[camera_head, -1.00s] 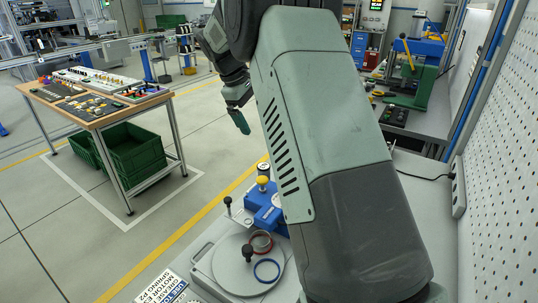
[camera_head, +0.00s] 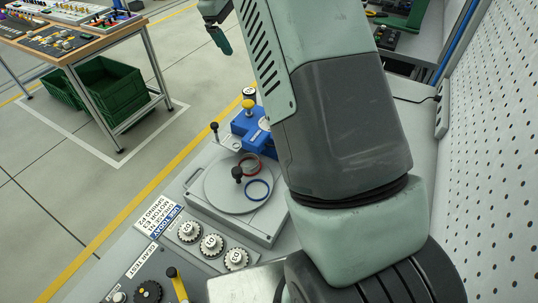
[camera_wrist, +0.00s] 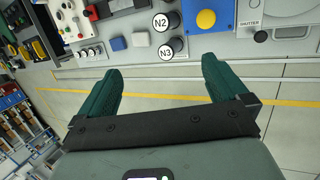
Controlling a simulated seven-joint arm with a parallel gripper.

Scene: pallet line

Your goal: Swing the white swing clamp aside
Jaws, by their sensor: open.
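I cannot pick out the white swing clamp for certain. In the head view a green finger (camera_head: 222,41) shows above and beyond the bench, well apart from the lever. My arm hides part of the bench.
A red ring (camera_head: 249,166), a blue ring (camera_head: 258,190) and a black knob (camera_head: 237,173) are on the plate. A blue block (camera_head: 247,124) and yellow button (camera_head: 249,104) are behind. White dials (camera_head: 211,244) sit in front. A perforated wall (camera_head: 497,150) bounds the right.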

